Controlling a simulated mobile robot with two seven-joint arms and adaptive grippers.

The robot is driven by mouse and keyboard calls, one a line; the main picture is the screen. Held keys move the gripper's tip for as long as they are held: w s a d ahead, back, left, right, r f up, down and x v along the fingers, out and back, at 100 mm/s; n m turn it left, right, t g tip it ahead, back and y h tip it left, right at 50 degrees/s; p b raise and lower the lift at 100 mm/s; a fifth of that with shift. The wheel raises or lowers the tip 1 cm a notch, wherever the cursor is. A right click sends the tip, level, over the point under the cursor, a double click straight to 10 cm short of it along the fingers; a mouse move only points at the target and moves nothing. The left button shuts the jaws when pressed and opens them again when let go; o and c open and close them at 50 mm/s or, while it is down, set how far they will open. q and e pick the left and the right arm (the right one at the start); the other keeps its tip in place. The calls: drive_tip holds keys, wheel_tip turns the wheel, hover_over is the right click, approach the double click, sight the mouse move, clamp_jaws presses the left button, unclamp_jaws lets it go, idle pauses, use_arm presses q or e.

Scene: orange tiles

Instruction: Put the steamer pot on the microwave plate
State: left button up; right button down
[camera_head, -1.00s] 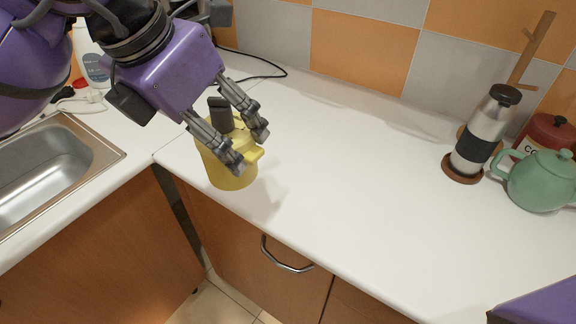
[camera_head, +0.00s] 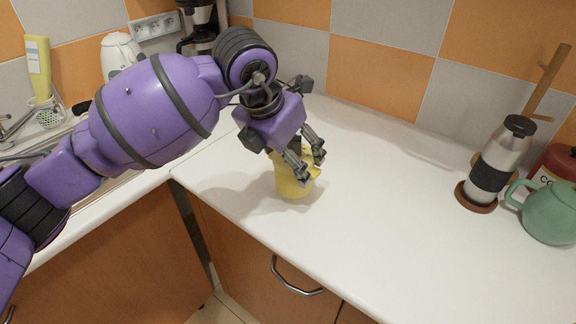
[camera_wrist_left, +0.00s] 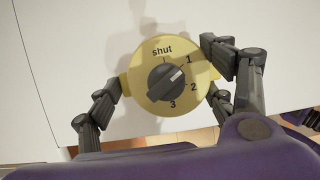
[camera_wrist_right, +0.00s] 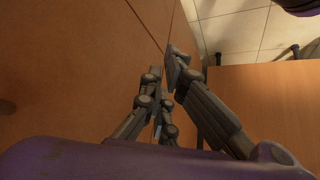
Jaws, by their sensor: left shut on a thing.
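The yellow steamer pot (camera_head: 293,186) stands upright on or just above the white counter, near its front edge; I cannot tell whether it touches. Its round lid (camera_wrist_left: 146,60) has a dark dial marked "shut", 1, 2, 3, and the pointer lies between 1 and 2. My left gripper (camera_head: 305,170) is shut on the steamer pot from above, with fingers on both sides of it in the left wrist view. My right gripper (camera_wrist_right: 170,75) is empty, low in front of the wooden cabinet fronts; its fingertips are close together. No microwave plate is in view.
A steel flask (camera_head: 497,160), a green teapot (camera_head: 552,212) and a red canister (camera_head: 556,165) stand at the right. A kettle (camera_head: 120,52) and coffee maker (camera_head: 199,25) stand at the back left. The middle of the counter (camera_head: 390,210) is clear.

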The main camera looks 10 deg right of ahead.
use_arm(q)
drive_tip(key=shift+f, duration=1.35)
drive_tip(key=shift+f, duration=0.1)
drive_tip(key=o, duration=1.1)
drive_tip(key=shift+f, duration=0.1)
drive_tip(key=o, duration=0.4)
